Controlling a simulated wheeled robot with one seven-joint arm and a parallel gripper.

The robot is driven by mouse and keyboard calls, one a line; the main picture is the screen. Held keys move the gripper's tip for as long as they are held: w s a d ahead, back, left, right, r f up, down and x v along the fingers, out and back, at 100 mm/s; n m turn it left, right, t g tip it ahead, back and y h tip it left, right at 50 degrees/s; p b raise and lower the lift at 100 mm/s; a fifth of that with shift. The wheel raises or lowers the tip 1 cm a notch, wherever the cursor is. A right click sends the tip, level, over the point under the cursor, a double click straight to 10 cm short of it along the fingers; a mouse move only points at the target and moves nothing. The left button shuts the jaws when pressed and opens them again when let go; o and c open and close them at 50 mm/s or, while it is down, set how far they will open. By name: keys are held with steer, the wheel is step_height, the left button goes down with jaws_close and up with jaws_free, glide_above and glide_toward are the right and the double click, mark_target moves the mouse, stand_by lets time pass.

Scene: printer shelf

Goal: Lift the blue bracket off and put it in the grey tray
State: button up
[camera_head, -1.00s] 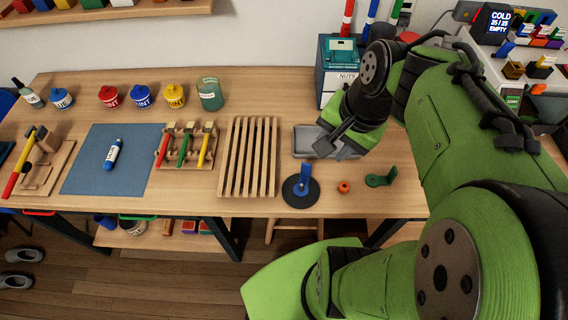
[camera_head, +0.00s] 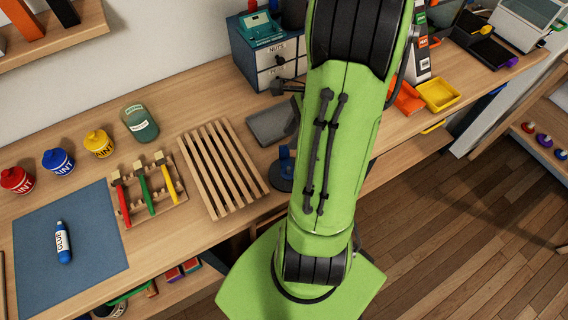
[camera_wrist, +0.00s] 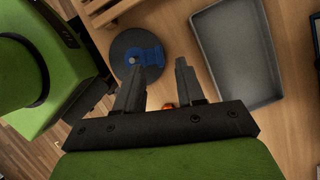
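The blue bracket (camera_wrist: 145,54) is on a dark round base (camera_wrist: 120,42). In the head view the bracket (camera_head: 286,158) shows just left of my arm, partly hidden by it. The grey tray (camera_wrist: 238,58) lies flat and empty, to the right of the bracket in the wrist view. In the head view the tray (camera_head: 268,124) is behind the bracket, partly hidden by my arm. My gripper (camera_wrist: 160,84) is open and empty. Its fingers point towards the bench, with the bracket beyond the left finger's tip and the tray to the right.
A slatted wooden rack (camera_head: 215,168) stands left of the round base. A drawer cabinet (camera_head: 262,62) stands behind the tray. Yellow (camera_head: 437,95) and orange bins are to the right.

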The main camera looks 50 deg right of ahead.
mark_target(285, 145)
steer(key=b+x, duration=0.2)
steer(key=x, duration=0.5)
steer(key=shift+w+a+f, duration=0.15)
steer(key=shift+a, duration=0.1)
jaws_close()
